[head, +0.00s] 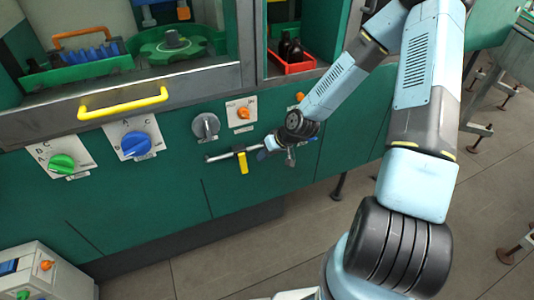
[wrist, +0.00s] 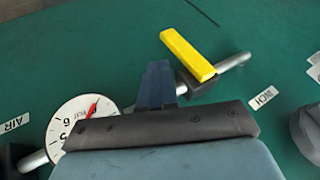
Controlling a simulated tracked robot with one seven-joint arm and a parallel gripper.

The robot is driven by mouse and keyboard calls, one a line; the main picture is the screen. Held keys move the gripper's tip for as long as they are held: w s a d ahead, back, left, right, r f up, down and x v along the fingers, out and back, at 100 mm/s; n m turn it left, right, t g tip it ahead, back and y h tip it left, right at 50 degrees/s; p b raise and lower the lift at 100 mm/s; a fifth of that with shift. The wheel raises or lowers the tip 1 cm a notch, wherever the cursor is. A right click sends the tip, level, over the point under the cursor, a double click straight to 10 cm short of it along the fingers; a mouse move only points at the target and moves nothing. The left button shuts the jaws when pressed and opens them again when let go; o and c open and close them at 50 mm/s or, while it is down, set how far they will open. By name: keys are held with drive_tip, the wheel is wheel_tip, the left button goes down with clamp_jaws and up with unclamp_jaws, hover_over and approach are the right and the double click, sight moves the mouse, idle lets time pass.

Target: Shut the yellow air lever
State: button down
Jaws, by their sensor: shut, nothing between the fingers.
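The yellow air lever (head: 243,162) hangs down from a thin metal pipe (head: 217,156) on the green machine front, set roughly across the pipe. In the wrist view the lever (wrist: 188,54) runs from the upper left to a dark valve body (wrist: 202,84) on the pipe. My gripper (head: 266,146) is just right of the lever in the head view. In the wrist view its shut, empty fingers (wrist: 158,72) are close beside the valve body. I cannot tell whether they touch it. The pipe behind my gripper is partly hidden.
A white pressure gauge (wrist: 80,118) sits close to my gripper, partly covered by it. A grey knob (head: 206,126) and an orange knob (head: 243,113) are above the pipe. A yellow handle (head: 122,104) juts out at the upper left. Floor is free in front.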

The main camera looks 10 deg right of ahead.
sight(243, 164)
drive_tip(key=x, duration=0.6)
drive_tip(key=shift+a+f, duration=0.2)
